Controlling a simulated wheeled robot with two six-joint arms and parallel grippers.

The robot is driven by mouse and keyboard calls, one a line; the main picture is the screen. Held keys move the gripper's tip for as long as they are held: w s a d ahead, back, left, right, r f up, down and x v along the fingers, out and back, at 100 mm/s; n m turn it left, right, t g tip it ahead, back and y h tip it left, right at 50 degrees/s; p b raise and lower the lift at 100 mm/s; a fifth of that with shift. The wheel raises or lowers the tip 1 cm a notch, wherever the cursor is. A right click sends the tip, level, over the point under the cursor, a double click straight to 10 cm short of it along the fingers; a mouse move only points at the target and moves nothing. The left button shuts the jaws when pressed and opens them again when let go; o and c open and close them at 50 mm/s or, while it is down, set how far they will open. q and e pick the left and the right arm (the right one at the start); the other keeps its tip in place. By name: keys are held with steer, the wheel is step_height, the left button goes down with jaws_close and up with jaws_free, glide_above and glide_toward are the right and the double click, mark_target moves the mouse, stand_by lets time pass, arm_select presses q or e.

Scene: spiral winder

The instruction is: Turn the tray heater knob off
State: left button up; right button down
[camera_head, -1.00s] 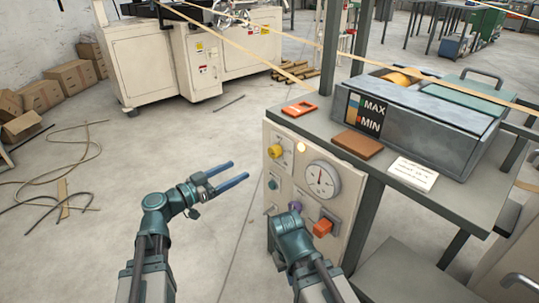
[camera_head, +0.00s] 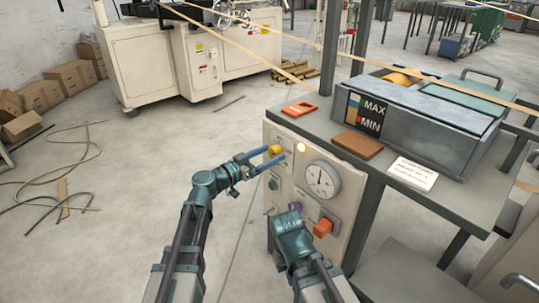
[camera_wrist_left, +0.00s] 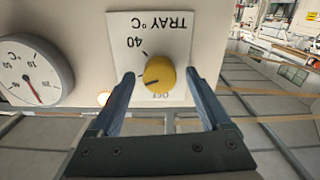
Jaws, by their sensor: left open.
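The yellow tray heater knob (camera_head: 274,151) is on the cream control panel, at its upper left. In the left wrist view the knob (camera_wrist_left: 159,74) sits on a white label (camera_wrist_left: 150,40), seen upside down, reading TRAY °C, 40 and OFF. A dark mark on the knob points toward the lower left there. My left gripper (camera_head: 270,158) is open, with one blue finger on each side of the knob; gaps show between fingers and knob in the wrist view. My right arm (camera_head: 292,238) stands low before the panel; its fingers do not show.
A round dial gauge (camera_head: 322,180), a lit lamp (camera_head: 301,147), a green button (camera_head: 272,184), a purple knob (camera_head: 295,207) and an orange switch (camera_head: 323,228) share the panel. The grey table (camera_head: 455,205) juts out above it.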

arm_select(q)
steer(key=shift+w+d, duration=0.15)
jaws_close()
stand_by(0.4)
steer(key=shift+n, duration=0.4)
steer(key=n, duration=0.6)
steer(key=shift+n, duration=0.3)
steer(key=n, duration=0.6)
steer(key=shift+n, duration=0.4)
